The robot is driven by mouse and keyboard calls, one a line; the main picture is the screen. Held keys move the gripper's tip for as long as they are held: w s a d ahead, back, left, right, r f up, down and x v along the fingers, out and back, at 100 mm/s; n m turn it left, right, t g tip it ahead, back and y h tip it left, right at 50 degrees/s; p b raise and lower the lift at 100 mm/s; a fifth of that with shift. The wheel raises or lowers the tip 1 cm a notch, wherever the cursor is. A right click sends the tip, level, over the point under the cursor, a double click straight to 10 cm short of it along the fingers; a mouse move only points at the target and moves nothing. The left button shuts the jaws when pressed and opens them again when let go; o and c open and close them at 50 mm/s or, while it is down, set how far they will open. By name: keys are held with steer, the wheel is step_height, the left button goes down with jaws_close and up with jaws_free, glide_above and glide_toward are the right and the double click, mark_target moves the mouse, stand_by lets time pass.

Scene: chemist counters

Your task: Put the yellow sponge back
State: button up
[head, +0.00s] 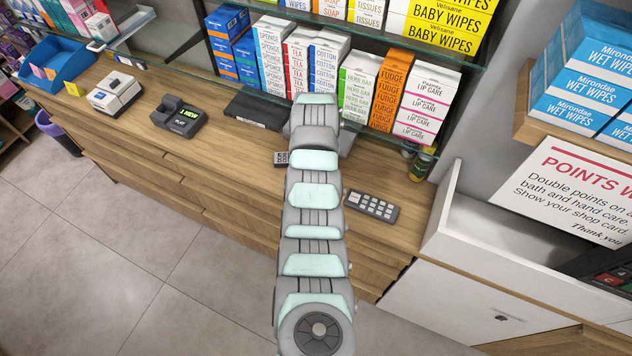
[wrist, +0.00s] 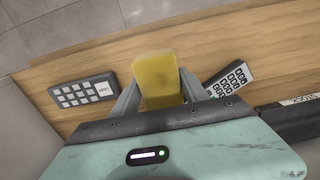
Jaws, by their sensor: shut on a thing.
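The yellow sponge (wrist: 155,68) shows in the wrist view as a yellow block. My gripper (wrist: 160,92) is shut on it, one grey finger on each side. The wooden counter (wrist: 60,72) lies beyond the sponge; I cannot tell how high above it the sponge is. In the head view my arm reaches over the counter (head: 225,165) and hides both the gripper and the sponge.
A dark keypad (head: 371,206) lies right of my arm, and a grey keypad device (wrist: 230,78) is partly hidden by it. A flat black box (head: 258,110) lies behind. Tea, cotton and herb boxes (head: 325,60) line the back. The counter front-left (head: 150,140) is clear.

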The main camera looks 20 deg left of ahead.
steer(key=shift+w+f, duration=0.1)
steer(key=shift+f, duration=2.4)
steer(key=shift+f, duration=0.1)
steer(key=o, duration=1.2)
step_height(320, 180, up, 12)
steer(key=shift+r+b, duration=0.15)
steer(key=shift+b, duration=0.15)
